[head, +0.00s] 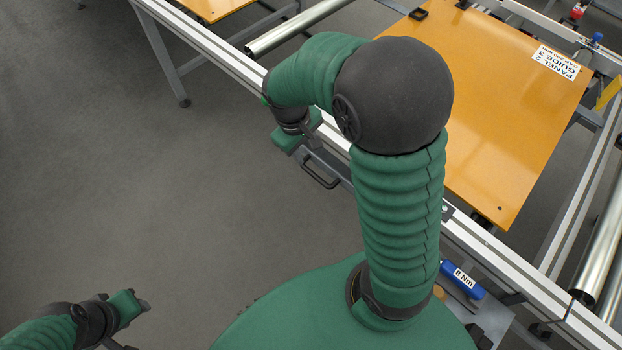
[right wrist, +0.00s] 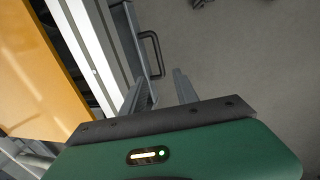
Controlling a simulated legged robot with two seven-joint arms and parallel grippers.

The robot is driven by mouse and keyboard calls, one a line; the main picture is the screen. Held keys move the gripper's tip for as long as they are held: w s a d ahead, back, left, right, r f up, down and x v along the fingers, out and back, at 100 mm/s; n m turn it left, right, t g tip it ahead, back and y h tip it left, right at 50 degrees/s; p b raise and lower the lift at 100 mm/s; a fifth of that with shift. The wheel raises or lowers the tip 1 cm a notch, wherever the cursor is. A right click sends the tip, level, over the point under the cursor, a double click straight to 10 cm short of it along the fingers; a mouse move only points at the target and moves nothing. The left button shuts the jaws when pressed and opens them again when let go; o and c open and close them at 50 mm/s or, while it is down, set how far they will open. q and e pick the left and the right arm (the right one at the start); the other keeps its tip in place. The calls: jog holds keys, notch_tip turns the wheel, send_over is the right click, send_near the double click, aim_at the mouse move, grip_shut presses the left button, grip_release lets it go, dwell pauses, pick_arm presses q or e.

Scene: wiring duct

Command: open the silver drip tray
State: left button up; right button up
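The silver drip tray (head: 328,160) is a narrow grey front under the near rail of the frame, with a black bar handle (head: 321,172) standing out from it. In the right wrist view the tray front (right wrist: 136,40) and its black handle (right wrist: 154,54) lie just beyond the fingers. My right gripper (right wrist: 160,88) has its two grey fingers apart with nothing between them. In the head view my right gripper (head: 306,149) is beside the handle, partly hidden by its own wrist. My left gripper (head: 142,304) is at the bottom left, far from the tray; its finger gap is unclear.
An orange panel (head: 500,110) lies on the aluminium frame (head: 225,55), with metal rollers (head: 295,28) around it. A blue tool marked 8 Nm (head: 462,280) lies near my base on the right. The grey floor left of the frame is clear.

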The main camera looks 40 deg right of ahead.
aim_at(314, 174)
jog(key=b+x, duration=0.5)
jog(key=x, duration=0.9)
jog(key=shift+d+f, duration=0.15)
jog(key=shift+f, duration=0.55)
jog(key=shift+d, duration=0.1)
jog(key=shift+c, duration=0.4)
jog(key=c, duration=0.7)
grip_shut()
jog(key=shift+w, duration=0.1)
